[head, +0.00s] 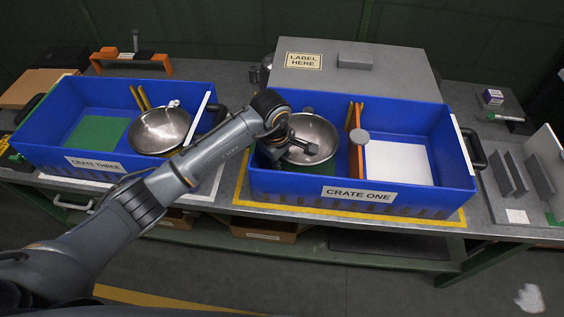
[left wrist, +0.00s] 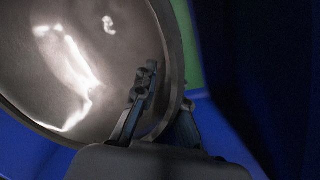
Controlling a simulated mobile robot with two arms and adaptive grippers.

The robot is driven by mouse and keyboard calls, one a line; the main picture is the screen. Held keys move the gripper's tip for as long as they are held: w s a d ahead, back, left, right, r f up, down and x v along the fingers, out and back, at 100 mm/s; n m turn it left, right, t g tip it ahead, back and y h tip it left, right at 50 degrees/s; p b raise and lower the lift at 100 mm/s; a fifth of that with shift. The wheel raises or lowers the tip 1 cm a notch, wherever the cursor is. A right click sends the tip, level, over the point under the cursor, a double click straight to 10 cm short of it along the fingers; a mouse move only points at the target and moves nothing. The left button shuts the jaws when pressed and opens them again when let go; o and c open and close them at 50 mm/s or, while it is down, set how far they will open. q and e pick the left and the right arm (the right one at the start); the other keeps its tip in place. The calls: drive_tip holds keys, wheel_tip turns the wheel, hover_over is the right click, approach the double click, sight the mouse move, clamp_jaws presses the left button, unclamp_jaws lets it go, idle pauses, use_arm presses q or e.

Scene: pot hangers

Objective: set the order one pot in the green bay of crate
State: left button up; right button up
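Crate one (head: 405,200) is a blue box with its name on the front. Its left bay shows green floor (head: 296,164) under a steel pot (head: 318,128); its right bay has a bare white floor (head: 398,162). My left gripper (head: 304,150) reaches into the left bay at the pot's near side. In the left wrist view the pot (left wrist: 60,60) fills the left, with one finger inside its rim and one outside. The fingers look spread, with a gap to the wall. Whether the pot rests fully on the floor is hidden. My right gripper is out of view.
Crate three (head: 55,148), left, holds another steel pot (head: 160,130) beside a green floor. An orange upright divider (head: 356,155) with a grey disc stands between crate one's bays. A large grey box (head: 400,62) stands behind; grey plates (head: 518,175) stand at right.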

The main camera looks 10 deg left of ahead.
use_arm(q)
drive_tip(key=o, duration=0.4)
drive_tip(key=shift+o, duration=0.2)
drive_tip(key=shift+r, duration=0.2)
wheel_tip(320, 180, up, 12)
drive_tip(key=s+a+b, duration=0.1)
drive_tip(key=b, duration=0.1)
drive_tip(key=shift+s+f, duration=0.15)
drive_tip(key=shift+s, duration=0.15)
